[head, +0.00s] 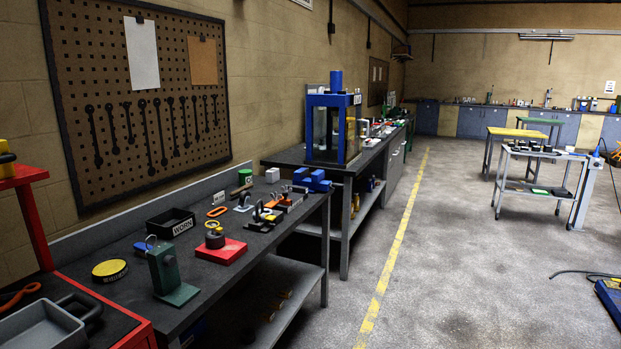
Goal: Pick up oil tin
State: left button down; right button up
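I cannot tell for certain which thing is the oil tin. A small green can with a white label (245,177) stands upright at the back of the near workbench. A yellow and black object (6,158), cut off by the left edge, stands on a red shelf. Neither of my grippers shows in the head view.
The near workbench (205,290) also holds a black box marked WORN (171,224), a green stand (168,272), a red block (221,251) and a blue vice (312,179). A blue press frame (334,125) stands beyond.

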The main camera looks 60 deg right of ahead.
aim_at(246, 176)
jog(key=z, duration=1.6)
jog(key=i+l+u, duration=0.1)
jog(key=i+l, duration=0.15)
jog(key=i+l+u, duration=0.1)
jog(key=i+l, duration=0.15)
jog(key=l, duration=0.15)
jog(key=i+l, duration=0.2)
jog(key=l, duration=0.15)
jog(key=i+l+u, duration=0.15)
jog(key=l, duration=0.25)
jog(key=i+l+u, duration=0.1)
jog(key=i+l, duration=0.2)
jog(key=i+l+u, duration=0.1)
jog(key=l, duration=0.35)
jog(key=i, duration=0.1)
